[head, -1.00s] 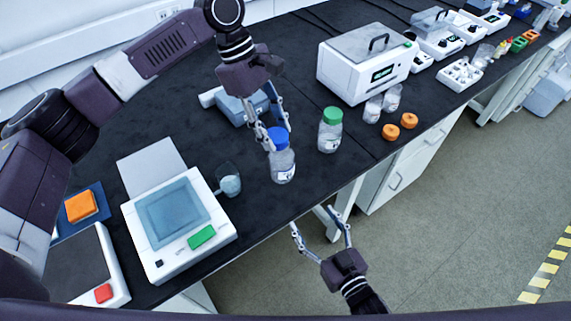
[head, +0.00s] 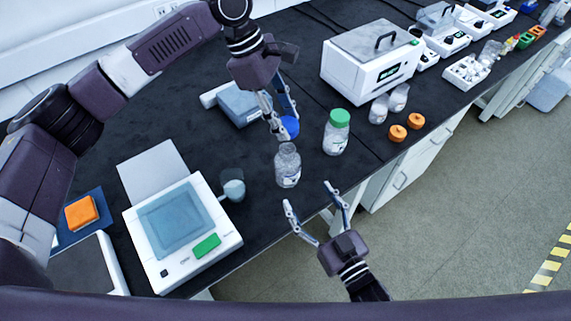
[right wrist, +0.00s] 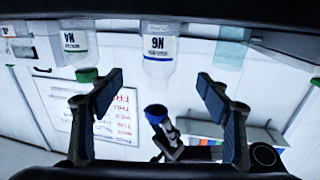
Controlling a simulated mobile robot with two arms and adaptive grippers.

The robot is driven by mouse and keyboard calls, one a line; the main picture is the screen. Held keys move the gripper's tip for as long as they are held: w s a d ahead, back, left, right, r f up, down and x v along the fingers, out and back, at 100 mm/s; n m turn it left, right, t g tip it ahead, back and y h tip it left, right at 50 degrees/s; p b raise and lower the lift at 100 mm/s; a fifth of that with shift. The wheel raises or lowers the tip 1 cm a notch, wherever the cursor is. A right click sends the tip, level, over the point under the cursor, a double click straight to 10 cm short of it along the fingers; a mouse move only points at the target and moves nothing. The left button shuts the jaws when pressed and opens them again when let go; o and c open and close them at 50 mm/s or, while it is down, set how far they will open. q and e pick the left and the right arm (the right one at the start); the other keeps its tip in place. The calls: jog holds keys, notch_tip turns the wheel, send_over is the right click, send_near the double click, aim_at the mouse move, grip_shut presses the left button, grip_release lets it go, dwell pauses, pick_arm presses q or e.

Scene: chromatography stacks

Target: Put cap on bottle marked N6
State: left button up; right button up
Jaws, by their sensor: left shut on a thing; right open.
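The bottle marked N6 (head: 288,168) is clear glass and stands upright with its mouth uncovered, near the bench's front edge. Its N6 label reads upside down in the right wrist view (right wrist: 158,45). My left gripper (head: 285,127) is shut on a blue cap (head: 291,125), behind and above the bottle in the head view and apart from it. The cap also shows in the right wrist view (right wrist: 156,113). My right gripper (head: 308,195) is open and empty in front of the bottle. Its fingers flank the bottle in its wrist view without visible contact.
A green-capped bottle (head: 337,132), marked N4 in the right wrist view (right wrist: 75,40), stands right of N6. A small beaker (head: 232,186) and a balance (head: 182,233) are left. A blue-grey device (head: 240,103) sits behind.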

aim_at(288, 164)
pick_arm(q)
jog(key=shift+s+d+r, duration=0.1)
jog(key=shift+s, duration=0.1)
pick_arm(e)
jog(key=shift+s+d, duration=0.1)
pick_arm(q)
jog(key=shift+w, duration=0.1)
pick_arm(e)
jog(key=x, duration=1.2)
jog(key=c, duration=1.8)
pick_arm(q)
jog(key=shift+f, duration=2.5)
